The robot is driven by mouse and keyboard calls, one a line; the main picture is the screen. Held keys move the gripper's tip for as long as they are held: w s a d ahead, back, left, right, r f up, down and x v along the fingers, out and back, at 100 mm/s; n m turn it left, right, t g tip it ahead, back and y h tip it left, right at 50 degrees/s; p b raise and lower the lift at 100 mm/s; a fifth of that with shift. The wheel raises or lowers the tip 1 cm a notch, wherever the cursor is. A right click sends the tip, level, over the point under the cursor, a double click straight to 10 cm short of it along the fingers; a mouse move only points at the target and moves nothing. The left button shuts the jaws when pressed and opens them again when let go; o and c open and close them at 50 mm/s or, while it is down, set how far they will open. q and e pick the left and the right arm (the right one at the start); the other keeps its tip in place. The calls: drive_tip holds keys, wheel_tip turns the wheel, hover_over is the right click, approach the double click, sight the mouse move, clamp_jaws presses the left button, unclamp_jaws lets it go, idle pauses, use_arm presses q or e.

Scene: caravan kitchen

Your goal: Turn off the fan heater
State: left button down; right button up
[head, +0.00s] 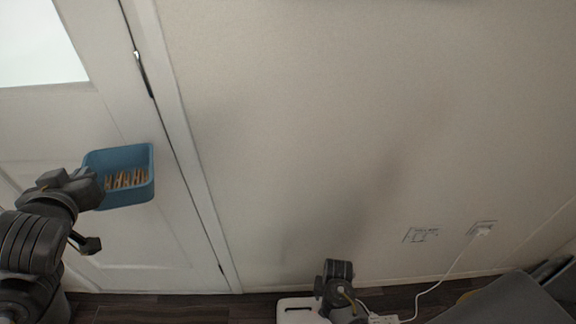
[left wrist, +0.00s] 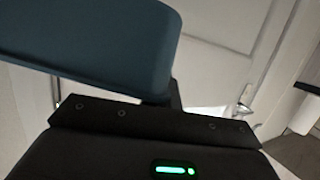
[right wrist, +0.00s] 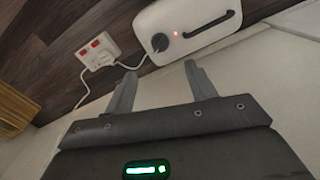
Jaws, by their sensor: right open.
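The fan heater (right wrist: 178,18) is a white box with a black handle, a dark round dial (right wrist: 160,42) and a lit red light (right wrist: 190,34). Its white top (head: 290,302) shows at the bottom of the head view, partly cut off. My right gripper (right wrist: 160,78) is open and empty, with its fingers pointing toward the heater and the dial just beyond the fingertips. In the head view, my right arm's end (head: 338,285) is beside the heater. My left gripper (head: 92,185) holds a blue bin (head: 125,157) in the air; its fingers are mostly hidden.
A white power strip (right wrist: 98,52) with red switches lies on the dark wood floor left of the heater. A white cable runs to a wall socket (head: 482,229). A white door (head: 150,250) is behind the bin. Clothespins (head: 125,179) lie in the bin.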

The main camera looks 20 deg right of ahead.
use_arm(q)
wheel_tip(320, 180, down, 6)
drive_tip(key=b, duration=0.5)
drive_tip(key=shift+r+b, duration=0.1)
drive_tip(key=shift+b, duration=0.2)
use_arm(e)
wheel_tip(320, 180, down, 12)
drive_tip(key=shift+r, duration=0.15)
use_arm(q)
drive_tip(key=shift+r, duration=0.1)
use_arm(e)
drive_tip(key=shift+a, duration=0.1)
drive_tip(key=c, duration=1)
